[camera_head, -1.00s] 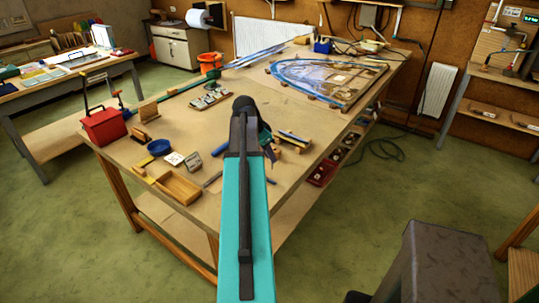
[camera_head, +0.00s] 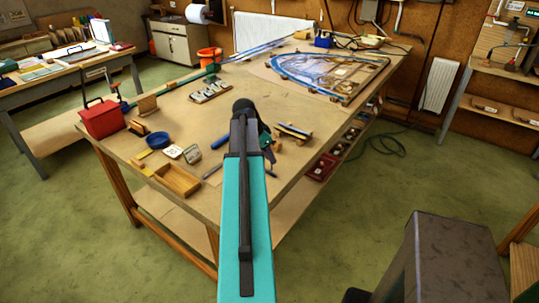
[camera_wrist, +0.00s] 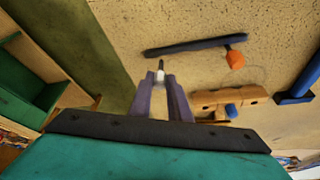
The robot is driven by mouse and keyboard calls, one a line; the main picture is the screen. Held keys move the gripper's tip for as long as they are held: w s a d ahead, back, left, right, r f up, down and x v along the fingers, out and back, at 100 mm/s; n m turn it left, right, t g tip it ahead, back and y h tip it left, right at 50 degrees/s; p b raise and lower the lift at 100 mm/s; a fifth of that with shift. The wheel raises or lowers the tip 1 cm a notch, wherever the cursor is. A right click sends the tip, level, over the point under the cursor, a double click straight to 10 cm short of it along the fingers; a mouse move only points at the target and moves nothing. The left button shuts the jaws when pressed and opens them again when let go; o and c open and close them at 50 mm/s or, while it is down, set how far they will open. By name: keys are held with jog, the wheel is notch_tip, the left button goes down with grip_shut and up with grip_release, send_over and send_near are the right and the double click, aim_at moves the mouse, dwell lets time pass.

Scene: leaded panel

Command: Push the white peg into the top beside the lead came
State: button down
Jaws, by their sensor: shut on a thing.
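My gripper (camera_wrist: 160,84) is shut on a small white peg (camera_wrist: 160,72), whose pale end shows between the fingertips in the wrist view. The peg appears apart from the tabletop. In the head view my arm largely hides my gripper, above the near right part of the workbench top (camera_head: 215,125). The leaded panel (camera_head: 330,72), with blue strips along its edge, lies at the far right of the bench. I cannot tell which strip is the lead came in the task.
In the wrist view, a dark bar (camera_wrist: 195,45), an orange piece (camera_wrist: 235,60) and a wooden block (camera_wrist: 228,97) lie beyond my fingers.

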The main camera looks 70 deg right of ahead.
jog(key=shift+f, duration=0.45)
jog(key=shift+f+b, duration=0.65)
jog(key=shift+f, duration=0.15)
dwell(1.2)
jog(key=c, duration=1.6)
grip_release()
jog(key=shift+r, duration=0.15)
jog(key=shift+b+v, duration=1.7)
jog(key=shift+v, duration=5.15)
